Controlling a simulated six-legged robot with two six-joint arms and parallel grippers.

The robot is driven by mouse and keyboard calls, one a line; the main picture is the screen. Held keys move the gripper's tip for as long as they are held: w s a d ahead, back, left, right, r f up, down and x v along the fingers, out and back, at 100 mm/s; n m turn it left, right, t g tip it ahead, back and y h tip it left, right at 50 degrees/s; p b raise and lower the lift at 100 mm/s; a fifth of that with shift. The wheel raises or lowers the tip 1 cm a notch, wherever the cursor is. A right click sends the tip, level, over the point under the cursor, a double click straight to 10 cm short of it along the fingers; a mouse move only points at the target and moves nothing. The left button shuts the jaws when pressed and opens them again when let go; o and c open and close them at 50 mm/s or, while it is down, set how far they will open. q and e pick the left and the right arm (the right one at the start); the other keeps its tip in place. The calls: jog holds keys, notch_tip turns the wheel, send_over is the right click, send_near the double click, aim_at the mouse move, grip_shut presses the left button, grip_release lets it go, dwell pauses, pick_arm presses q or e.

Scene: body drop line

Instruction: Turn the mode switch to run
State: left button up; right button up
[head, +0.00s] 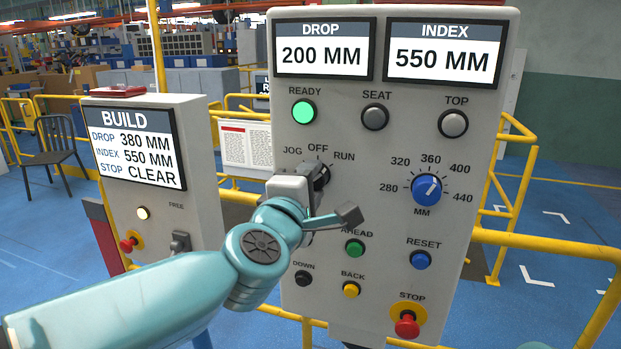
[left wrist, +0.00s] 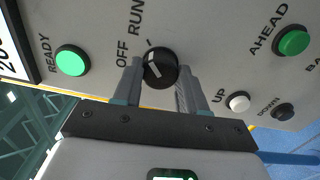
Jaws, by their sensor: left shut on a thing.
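The mode switch (head: 322,176) is a black round knob on the grey control panel, below the labels JOG, OFF and RUN. In the left wrist view the knob (left wrist: 162,68) has a white mark that slants roughly toward RUN. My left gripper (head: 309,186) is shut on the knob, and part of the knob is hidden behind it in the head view. In the left wrist view its two fingers (left wrist: 160,84) stand on either side of the knob. My right gripper is not in view.
The green READY lamp (head: 303,112) is lit. A blue dial (head: 427,190) sits to the right. AHEAD (head: 354,248), BACK (head: 351,290) and the red STOP button (head: 407,326) lie below my left gripper. A BUILD panel (head: 190,130) stands at left; yellow rails (head: 520,242) run beside.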

pick_arm(q)
jog(key=shift+r+m, duration=0.1)
jog(key=shift+m, duration=0.4)
jog(key=o, duration=1.1)
jog(key=shift+w, duration=0.1)
jog(key=shift+c, duration=0.2)
jog(key=v, duration=1.6)
jog(key=shift+s+b, duration=0.25)
jog(key=shift+b, duration=0.1)
jog(key=shift+w+a, duration=0.1)
jog(key=shift+w, duration=0.05)
